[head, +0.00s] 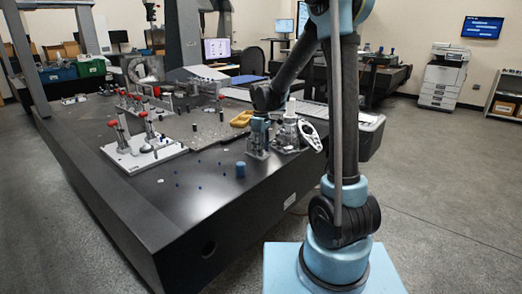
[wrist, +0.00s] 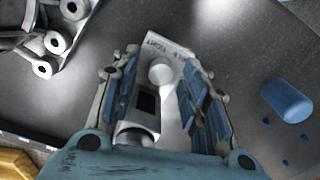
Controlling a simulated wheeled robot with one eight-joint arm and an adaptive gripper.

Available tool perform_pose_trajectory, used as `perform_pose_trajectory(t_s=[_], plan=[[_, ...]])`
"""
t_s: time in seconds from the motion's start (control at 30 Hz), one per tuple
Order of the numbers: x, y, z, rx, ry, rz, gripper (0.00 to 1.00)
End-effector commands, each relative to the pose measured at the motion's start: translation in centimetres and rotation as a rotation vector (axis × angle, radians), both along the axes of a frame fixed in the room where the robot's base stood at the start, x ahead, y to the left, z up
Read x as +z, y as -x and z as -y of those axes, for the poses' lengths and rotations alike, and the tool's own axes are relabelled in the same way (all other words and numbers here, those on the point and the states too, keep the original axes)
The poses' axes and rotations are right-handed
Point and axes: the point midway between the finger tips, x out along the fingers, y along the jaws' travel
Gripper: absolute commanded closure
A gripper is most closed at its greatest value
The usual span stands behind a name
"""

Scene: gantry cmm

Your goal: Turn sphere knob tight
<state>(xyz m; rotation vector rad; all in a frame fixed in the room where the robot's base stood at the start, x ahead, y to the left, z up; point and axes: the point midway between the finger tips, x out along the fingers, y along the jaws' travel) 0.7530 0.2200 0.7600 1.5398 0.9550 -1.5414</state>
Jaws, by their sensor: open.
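A pale metal fixture (wrist: 172,122) with lettering on its top plate lies between my fingers in the wrist view. On it are a pale round piece (wrist: 160,74), a dark square part (wrist: 148,101) and a shiny ball-like part (wrist: 137,137) low in the picture, partly hidden by my gripper's body. I cannot tell for sure which of these is the sphere knob. My gripper (wrist: 159,60) is open, with one blue-padded finger on each side of the fixture. In the head view my gripper (head: 258,144) points down at the table's right side and hides most of the fixture.
A blue cylinder (wrist: 288,101) stands right of my gripper, with small blue pegs around it. A metal part with ringed holes (wrist: 58,40) is close on the left. A yellow object (head: 241,118) lies behind. A white plate with red-topped posts (head: 144,155) is farther left on the black table (head: 150,200).

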Motion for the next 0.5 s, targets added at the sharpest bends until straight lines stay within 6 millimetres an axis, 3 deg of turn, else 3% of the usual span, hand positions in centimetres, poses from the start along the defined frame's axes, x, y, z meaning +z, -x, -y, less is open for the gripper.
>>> perform_pose_trajectory(t_s=[0.3,0.5], plan=[[-0.22,0.03,0.01,0.000,0.000,0.000,0.59],[-0.21,0.02,0.01,0.000,0.000,0.000,1.00]])
